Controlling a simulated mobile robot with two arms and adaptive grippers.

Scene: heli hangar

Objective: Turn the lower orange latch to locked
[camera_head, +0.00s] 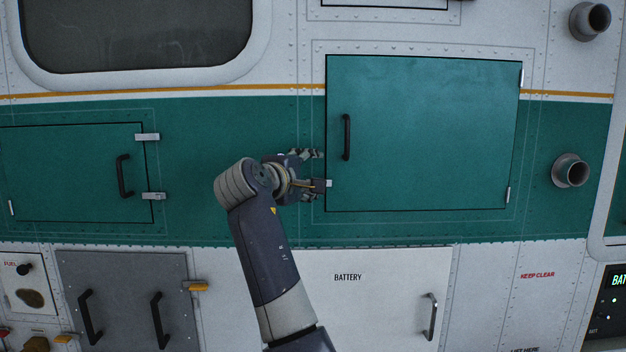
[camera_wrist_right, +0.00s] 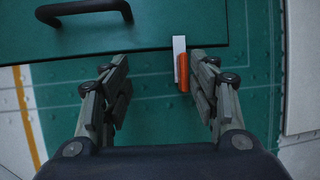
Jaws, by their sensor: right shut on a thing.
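The orange latch is at the lower left edge of the large green hatch (camera_head: 430,130). Its white plate (camera_head: 329,183) shows in the head view. My right gripper (camera_head: 316,170) is at the latch. The orange handle is against the right-hand finger, with a wide gap to the other. My left gripper is not in view.
A black handle (camera_head: 347,137) stands out from the hatch, close to my gripper. A smaller green hatch (camera_head: 75,175) is at left. A white battery panel (camera_head: 375,300) and a grey panel (camera_head: 125,300) are below. A round pipe (camera_head: 571,171) sticks out at right.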

